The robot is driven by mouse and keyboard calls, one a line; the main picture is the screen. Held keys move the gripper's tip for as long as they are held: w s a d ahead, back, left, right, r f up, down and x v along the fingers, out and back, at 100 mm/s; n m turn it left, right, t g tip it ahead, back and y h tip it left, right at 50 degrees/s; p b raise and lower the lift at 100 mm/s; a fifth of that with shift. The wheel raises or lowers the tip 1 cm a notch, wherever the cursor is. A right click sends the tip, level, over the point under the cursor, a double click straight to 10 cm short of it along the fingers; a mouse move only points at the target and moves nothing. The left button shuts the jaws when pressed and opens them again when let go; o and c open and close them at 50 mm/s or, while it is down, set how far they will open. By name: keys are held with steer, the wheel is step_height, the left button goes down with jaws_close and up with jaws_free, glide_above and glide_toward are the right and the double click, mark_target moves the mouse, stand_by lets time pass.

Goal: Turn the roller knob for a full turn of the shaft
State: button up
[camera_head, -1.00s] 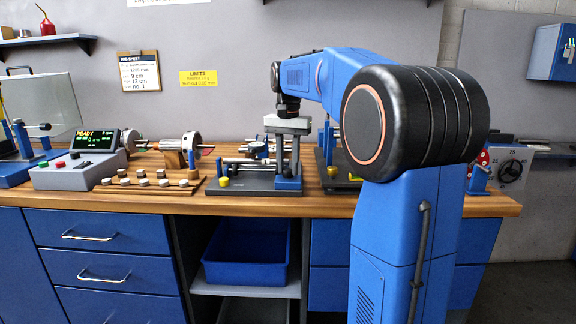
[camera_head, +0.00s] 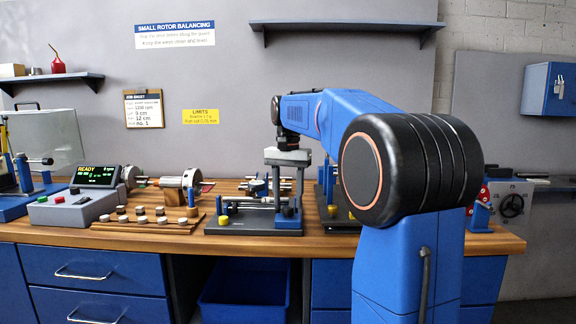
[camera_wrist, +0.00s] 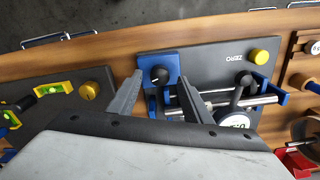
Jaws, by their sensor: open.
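The black roller knob (camera_wrist: 159,75) with a white mark sits on a blue block (camera_wrist: 158,67) at the edge of a dark grey fixture plate (camera_wrist: 210,60) in the wrist view. My gripper (camera_wrist: 160,79) is open, its two grey fingers apart on either side of the knob, with nothing held. I cannot tell how far above the knob the tips are. In the head view my gripper (camera_head: 288,156) is over the right side of the same fixture (camera_head: 250,226); the knob is not clear there. A steel shaft (camera_wrist: 225,107) lies across the fixture, partly behind the right finger.
A yellow knob (camera_wrist: 259,56) and a black ball-ended lever (camera_wrist: 243,82) stand on the plate. Another plate with a yellow level (camera_wrist: 55,88) is on the left in the wrist view. In the head view, a balancing console (camera_head: 85,202) and a weight rack (camera_head: 150,222) stand left.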

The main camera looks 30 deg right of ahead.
step_height(320, 180, up, 15)
steer(key=shift+r, duration=0.2)
stand_by(0.5)
steer(key=n, duration=0.9)
glide_toward(288, 208)
step_height(288, 208, down, 8)
steer(key=shift+f, duration=0.2)
stand_by(0.3)
steer(key=c, duration=1.1)
